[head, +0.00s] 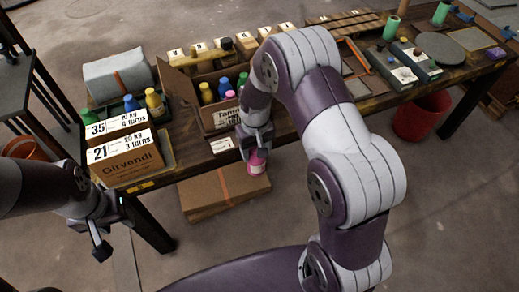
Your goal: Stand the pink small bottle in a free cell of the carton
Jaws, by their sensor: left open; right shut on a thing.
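The pink small bottle (256,164) hangs from my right gripper (256,147), which is shut on it. It is roughly upright, in front of the table's front edge and above a flat box on the floor. The open carton (210,122) stands on the table, up and left of the bottle. Yellow, blue and green bottles show inside it. My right arm hides the carton's right side, and the low angle hides its cells, so I cannot tell which are free. My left gripper (92,238) is open and empty at the lower left, in front of the table.
Two labelled brown boxes (130,165) stand on the table's left end, with green, blue and yellow bottles behind them. A row of labelled blocks lies behind the carton. Dark trays and green cylinders (391,28) are at the right. A red bucket (420,115) stands below.

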